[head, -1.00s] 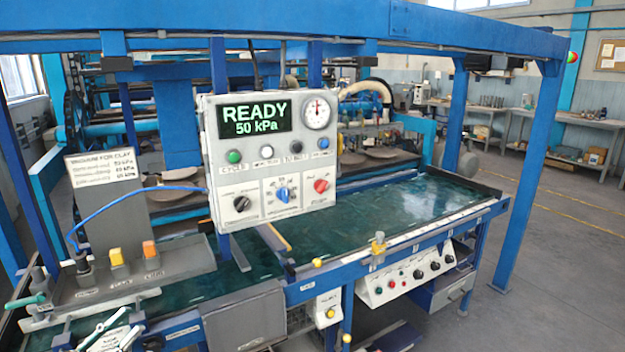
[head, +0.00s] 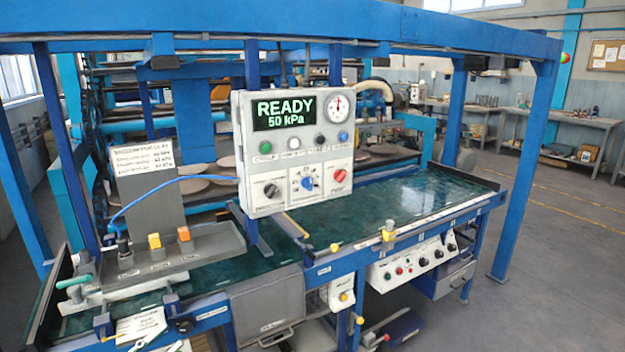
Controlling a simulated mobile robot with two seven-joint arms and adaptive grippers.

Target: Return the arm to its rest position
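My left gripper (head: 172,345) seems to show only as a small pale shape at the bottom edge, below the left end of the bench. Its fingers cannot be made out, so I cannot tell whether it is open or shut. My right gripper is not in view. The control panel (head: 297,150) hangs upright in the middle, its display (head: 283,112) reading READY 50 kPa. A round gauge (head: 339,104) sits beside the display. Below are several buttons, a black knob (head: 270,190), a blue dial (head: 307,183) and a red knob (head: 340,176). No gripper touches the panel.
The green bench top (head: 420,205) is clear on the right. Blue posts and an overhead beam (head: 250,25) frame the machine. Open floor (head: 565,260) lies right.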

